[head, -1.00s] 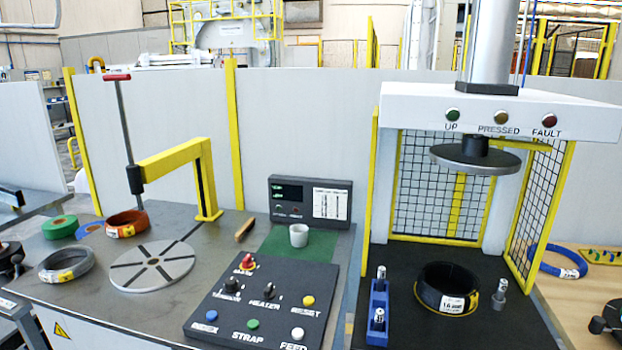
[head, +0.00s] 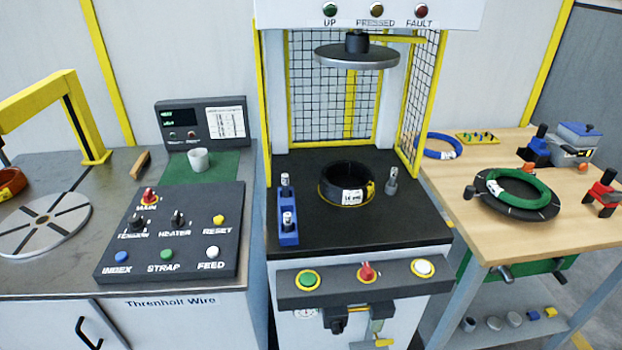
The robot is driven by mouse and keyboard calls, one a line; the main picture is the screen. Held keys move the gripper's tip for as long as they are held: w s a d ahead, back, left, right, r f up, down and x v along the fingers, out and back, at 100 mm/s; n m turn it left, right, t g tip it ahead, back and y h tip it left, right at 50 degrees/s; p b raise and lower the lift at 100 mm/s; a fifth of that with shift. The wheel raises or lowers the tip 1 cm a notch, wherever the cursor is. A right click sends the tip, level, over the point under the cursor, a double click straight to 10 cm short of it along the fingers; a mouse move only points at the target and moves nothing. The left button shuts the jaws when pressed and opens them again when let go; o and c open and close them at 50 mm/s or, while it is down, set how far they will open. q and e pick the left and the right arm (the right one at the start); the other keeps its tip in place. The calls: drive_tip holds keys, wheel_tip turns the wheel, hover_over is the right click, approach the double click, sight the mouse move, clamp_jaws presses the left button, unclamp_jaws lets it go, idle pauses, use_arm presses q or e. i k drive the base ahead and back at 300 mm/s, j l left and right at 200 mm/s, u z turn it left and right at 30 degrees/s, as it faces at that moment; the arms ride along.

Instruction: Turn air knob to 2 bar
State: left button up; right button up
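In the head view, a black knob (head: 337,324) sits on the front of the white press cabinet, under the button panel. It is most likely the air knob. A small round white gauge (head: 305,313) is beside it on the left, partly covered by the panel's lower edge. The gauge's needle and scale are too small to read. A grey fitting with a yellow handle (head: 379,342) is to the right of the knob, near the bottom edge. Neither of my grippers is in view.
The press button panel (head: 362,284) juts out above the knob, with green, red and white controls. A black coil (head: 345,183) lies on the press table under the round plate (head: 356,56). A control box (head: 172,234) stands left; a wooden bench (head: 480,222) stands right.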

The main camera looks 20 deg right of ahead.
sight(337, 328)
drive_tip(key=z, duration=1.05)
